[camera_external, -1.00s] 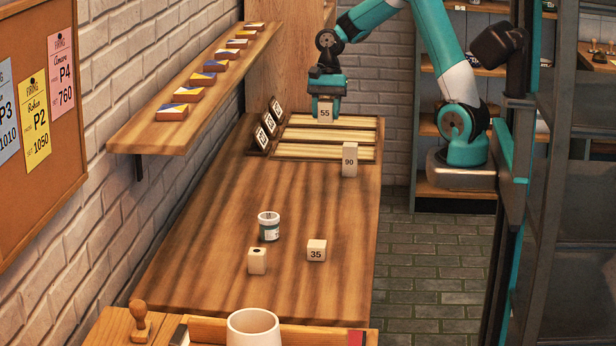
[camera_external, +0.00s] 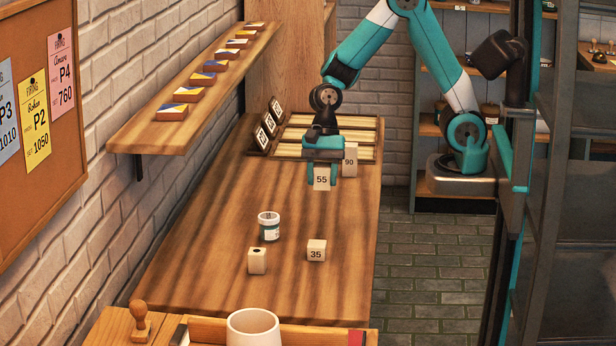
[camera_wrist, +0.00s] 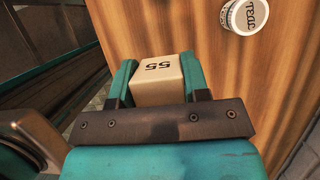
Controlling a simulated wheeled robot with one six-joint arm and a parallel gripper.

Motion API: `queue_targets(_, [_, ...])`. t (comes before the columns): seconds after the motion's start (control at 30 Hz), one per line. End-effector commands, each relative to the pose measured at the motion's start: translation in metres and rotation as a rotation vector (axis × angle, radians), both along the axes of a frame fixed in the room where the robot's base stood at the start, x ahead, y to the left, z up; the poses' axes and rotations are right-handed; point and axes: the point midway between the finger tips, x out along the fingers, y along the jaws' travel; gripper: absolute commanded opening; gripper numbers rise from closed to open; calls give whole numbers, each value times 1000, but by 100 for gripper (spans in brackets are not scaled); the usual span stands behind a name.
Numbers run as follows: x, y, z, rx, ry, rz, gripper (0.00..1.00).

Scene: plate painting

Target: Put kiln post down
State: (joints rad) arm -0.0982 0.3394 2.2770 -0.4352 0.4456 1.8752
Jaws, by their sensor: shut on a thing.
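The kiln post marked 55 (camera_external: 321,180) is a cream block held in my gripper (camera_external: 322,172). In the wrist view the post (camera_wrist: 158,78) sits between the two teal fingers of my gripper (camera_wrist: 157,85), which are shut on it. My gripper is over the wooden table (camera_external: 215,275), in front of the slatted rack and just left of the post marked 90 (camera_external: 350,160). I cannot tell whether the 55 post's underside touches the table.
Nearer stand a white jar (camera_external: 269,227), a block with a dark spot (camera_external: 257,262) and a block marked 35 (camera_external: 316,250). The table between is clear.

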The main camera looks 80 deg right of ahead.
Motion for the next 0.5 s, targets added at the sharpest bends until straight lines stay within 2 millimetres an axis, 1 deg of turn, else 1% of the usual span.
queue_targets(0.03, [-1,0,-18,-1,9,0,15])
queue_targets(0.1, [-1,0,-37,-2,6,0,15])
queue_targets(0.2, [-1,0,-58,0,5,1,15])
queue_targets(0.3, [0,0,-72,0,3,0,15])
queue_targets(0.5, [0,0,-86,-1,2,1,15])
